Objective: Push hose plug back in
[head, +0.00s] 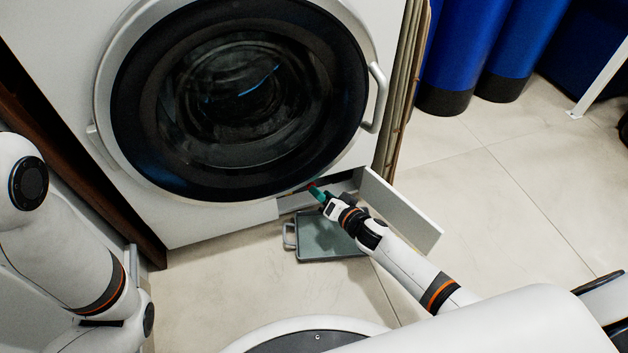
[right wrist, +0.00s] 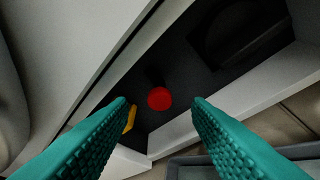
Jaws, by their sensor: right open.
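A red round plug (right wrist: 159,98) sits in the dark recess at the washing machine's base, at the middle of the right wrist view. A short dark hose seems to run up behind it, but this is too dark to be sure. My right gripper (right wrist: 160,106) is open, with its green fingers on either side of the plug's line and apart from it. In the head view the right gripper (head: 314,190) reaches into the opening at the machine's lower right. My left arm shows at the left, but its gripper is out of view.
The washing machine (head: 75,35) has its small flap (head: 402,210) swung open to the right of the opening. A grey tray (head: 325,246) lies on the floor below. A yellow piece (right wrist: 131,118) is beside the left finger. Blue cylinders (head: 463,45) stand at the back right.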

